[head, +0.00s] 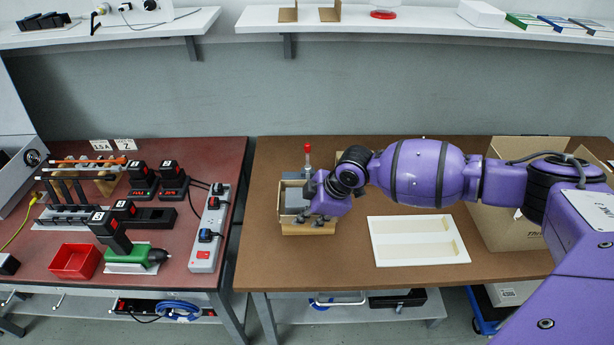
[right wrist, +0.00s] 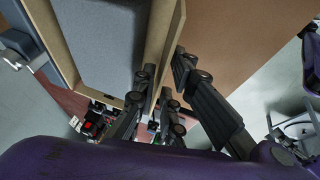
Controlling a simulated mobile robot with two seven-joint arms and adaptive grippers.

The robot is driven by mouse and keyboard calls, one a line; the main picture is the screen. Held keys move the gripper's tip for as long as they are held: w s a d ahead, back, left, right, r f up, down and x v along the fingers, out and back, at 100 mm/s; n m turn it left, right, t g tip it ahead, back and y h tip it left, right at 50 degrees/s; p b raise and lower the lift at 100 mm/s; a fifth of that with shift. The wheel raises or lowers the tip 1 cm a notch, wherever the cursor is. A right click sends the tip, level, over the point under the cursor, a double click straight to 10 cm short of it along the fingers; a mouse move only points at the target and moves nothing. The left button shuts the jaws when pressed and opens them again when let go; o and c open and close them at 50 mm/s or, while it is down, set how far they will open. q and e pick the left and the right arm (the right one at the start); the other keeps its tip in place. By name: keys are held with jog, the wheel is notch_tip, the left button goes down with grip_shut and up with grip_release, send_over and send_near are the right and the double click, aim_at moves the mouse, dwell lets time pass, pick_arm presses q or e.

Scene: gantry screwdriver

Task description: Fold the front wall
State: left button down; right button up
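A small open tan box with a grey inside (head: 294,200) stands on the brown table, towards its left end. My right arm reaches across from the right. My right gripper (head: 318,200) is at the box's right front and partly covers it. In the right wrist view, the front wall (right wrist: 164,42) is a thin tan board standing beside the grey floor of the box (right wrist: 102,45). The dark fingers of my right gripper (right wrist: 162,72) lie one on each face of this board and appear to touch it. My left gripper is in neither view.
A red-topped screwdriver (head: 308,155) stands upright just behind the box. A white two-slot tray (head: 418,262) lies to the right, and an open cardboard carton (head: 500,225) stands beyond it. The red tool table (head: 185,275) is on the left, across a gap.

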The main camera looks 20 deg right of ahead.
grip_shut()
jog(key=shift+w+f+g+b, duration=0.2)
jog(key=shift+w+g+b, duration=0.15)
jog(key=shift+g+b, duration=0.45)
jog(key=shift+d+r, duration=0.1)
jog(key=shift+r+g, duration=0.1)
jog(key=shift+g, duration=0.2)
jog(key=shift+w+r, duration=0.1)
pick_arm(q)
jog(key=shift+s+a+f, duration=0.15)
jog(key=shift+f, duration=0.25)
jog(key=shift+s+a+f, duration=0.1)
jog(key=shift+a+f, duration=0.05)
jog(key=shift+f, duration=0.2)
pick_arm(e)
grip_release()
